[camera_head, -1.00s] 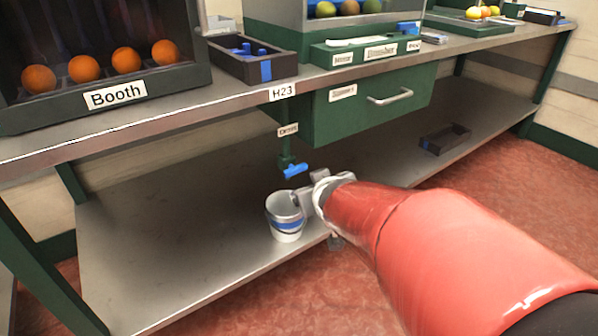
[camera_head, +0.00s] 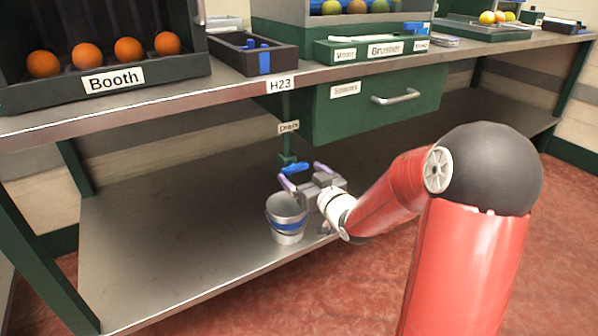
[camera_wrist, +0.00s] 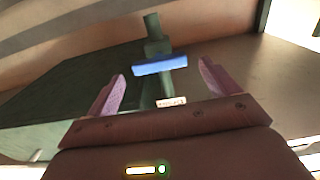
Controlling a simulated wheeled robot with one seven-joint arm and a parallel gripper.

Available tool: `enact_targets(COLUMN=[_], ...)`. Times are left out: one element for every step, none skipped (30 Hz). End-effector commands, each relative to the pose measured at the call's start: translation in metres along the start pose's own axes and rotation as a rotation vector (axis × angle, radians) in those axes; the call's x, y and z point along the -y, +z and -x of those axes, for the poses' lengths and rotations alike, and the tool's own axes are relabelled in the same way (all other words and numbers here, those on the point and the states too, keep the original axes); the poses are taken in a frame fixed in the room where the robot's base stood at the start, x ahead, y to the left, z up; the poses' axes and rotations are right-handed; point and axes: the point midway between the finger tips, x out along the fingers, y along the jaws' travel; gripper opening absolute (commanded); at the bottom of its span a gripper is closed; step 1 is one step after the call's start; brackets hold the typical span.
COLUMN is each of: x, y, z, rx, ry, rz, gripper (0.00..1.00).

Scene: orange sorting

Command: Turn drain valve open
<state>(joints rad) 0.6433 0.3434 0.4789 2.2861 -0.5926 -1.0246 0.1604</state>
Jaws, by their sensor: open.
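The drain valve has a blue bar handle (camera_head: 295,168) on a green pipe (camera_head: 287,150) that hangs under the bench top, below a "Drain" label (camera_head: 288,127). In the wrist view the blue handle (camera_wrist: 160,65) lies crosswise, ahead of and between my two purple fingers. My gripper (camera_head: 297,181) is open and empty, just in front of the handle and apart from it as far as I can see. In the wrist view my gripper (camera_wrist: 160,85) has its fingers spread on both sides of the handle. A metal bucket (camera_head: 287,222) with a blue band stands on the lower shelf beneath the valve.
A green drawer (camera_head: 375,105) with a metal handle hangs right of the valve. The bench top edge (camera_head: 240,88) is above my gripper. A booth (camera_head: 105,100) with several oranges stands at the upper left. The lower shelf (camera_head: 170,250) is bare left of the bucket.

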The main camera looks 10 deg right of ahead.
Motion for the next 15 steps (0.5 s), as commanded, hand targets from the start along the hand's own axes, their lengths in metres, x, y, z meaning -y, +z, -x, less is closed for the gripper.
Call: enact_targets(x=[0.000,0.000,0.000,0.000,0.000,0.000,0.000,0.000,0.000,0.000,0.000,0.000,0.000,0.000,0.000], y=[0.001,0.000,0.001,0.001,0.000,0.000,0.000,0.000,0.000,0.000,0.000,0.000,0.000,0.000,0.000], z=[-0.008,-0.011,-0.015,-0.018,-0.021,-0.023,-0.024,-0.025,-0.026,-0.026,-0.026,-0.026,-0.026,-0.026,-0.026], rx=[-0.001,-0.001,0.000,0.000,0.000,0.000,0.000,0.000,0.000,0.000,0.000,0.000,0.001,0.001,0.001], ry=[-0.001,0.000,0.000,0.000,-0.001,-0.001,-0.001,0.000,0.000,0.000,0.000,0.001,0.001,0.001,0.001], rz=[-0.001,0.000,0.000,0.000,0.000,0.000,0.000,0.000,0.000,0.000,0.001,0.001,0.001,0.001,0.001], gripper=[0.87,0.87,0.87,0.87,0.87,0.87,0.87,0.87,0.87,0.87,0.87,0.87,0.87,0.87,0.87])
